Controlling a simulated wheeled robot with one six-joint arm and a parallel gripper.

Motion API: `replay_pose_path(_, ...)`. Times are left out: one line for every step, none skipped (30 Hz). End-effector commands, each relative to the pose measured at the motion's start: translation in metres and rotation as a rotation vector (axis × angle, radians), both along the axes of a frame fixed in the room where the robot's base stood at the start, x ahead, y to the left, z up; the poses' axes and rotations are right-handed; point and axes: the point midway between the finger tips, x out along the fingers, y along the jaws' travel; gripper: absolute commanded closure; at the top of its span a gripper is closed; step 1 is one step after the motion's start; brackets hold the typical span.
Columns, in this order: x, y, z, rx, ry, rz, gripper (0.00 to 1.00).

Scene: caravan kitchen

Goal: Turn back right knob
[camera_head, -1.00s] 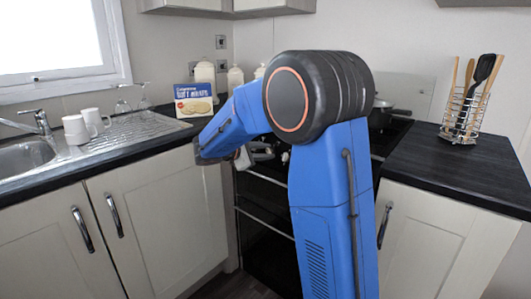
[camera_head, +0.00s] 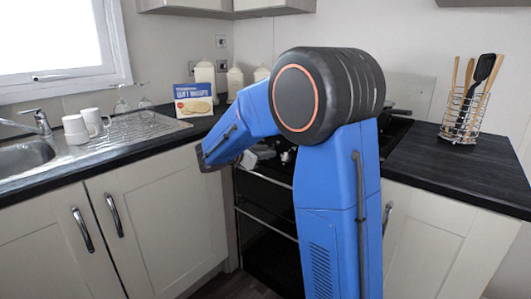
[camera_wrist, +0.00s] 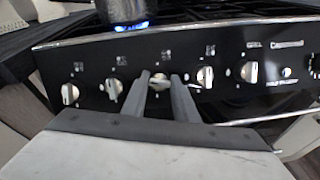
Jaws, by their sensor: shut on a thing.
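The stove's black control panel (camera_wrist: 225,100) carries a row of silver knobs in the wrist view. My gripper (camera_wrist: 160,80) has its two grey fingers on either side of the third knob from the left (camera_wrist: 159,84) and is shut on it. A small burner diagram is above this knob, too small to read. Neighbouring knobs are on the left (camera_wrist: 113,89) and right (camera_wrist: 205,76), clear of the fingers. In the head view my arm hides most of the stove front and the held knob.
A pot (camera_wrist: 122,9) stands on the hob above the panel, with blue flame (camera_wrist: 132,26) beneath it. The dark worktop (camera_head: 450,175) on the right holds a utensil rack (camera_head: 466,115). A boxed packet (camera_head: 194,100) and white mugs (camera_head: 75,129) are on the left.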

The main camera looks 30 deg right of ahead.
Motion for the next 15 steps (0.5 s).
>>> replay_pose_path(-0.0007, 0.0001, -0.0006, -0.010, 0.030, 0.015, 0.96)
replay_pose_path(-0.0007, 0.0001, -0.0006, -0.016, 0.047, 0.024, 0.96)
replay_pose_path(-0.0006, 0.0002, -0.0006, -0.024, 0.070, 0.035, 0.96)
replay_pose_path(-0.0007, 0.0001, -0.0006, -0.030, 0.086, 0.044, 0.96)
replay_pose_path(-0.0008, 0.0002, -0.0005, -0.035, 0.100, 0.050, 0.96)
replay_pose_path(-0.0008, 0.0001, -0.0005, -0.042, 0.119, 0.060, 0.96)
replay_pose_path(-0.0009, 0.0001, -0.0007, -0.047, 0.131, 0.066, 0.96)
replay_pose_path(-0.0009, 0.0001, -0.0007, -0.051, 0.145, 0.071, 0.96)
replay_pose_path(-0.0009, 0.0001, -0.0007, -0.056, 0.158, 0.078, 0.96)
replay_pose_path(-0.0008, 0.0002, -0.0007, -0.060, 0.168, 0.083, 0.96)
replay_pose_path(-0.0008, 0.0002, -0.0007, -0.062, 0.177, 0.088, 0.96)
replay_pose_path(-0.0006, 0.0002, -0.0008, -0.066, 0.186, 0.093, 0.96)
replay_pose_path(-0.0006, 0.0002, -0.0008, -0.068, 0.193, 0.096, 0.96)
replay_pose_path(-0.0005, 0.0003, -0.0008, -0.070, 0.199, 0.100, 0.96)
replay_pose_path(-0.0005, 0.0003, -0.0008, -0.073, 0.206, 0.104, 0.96)
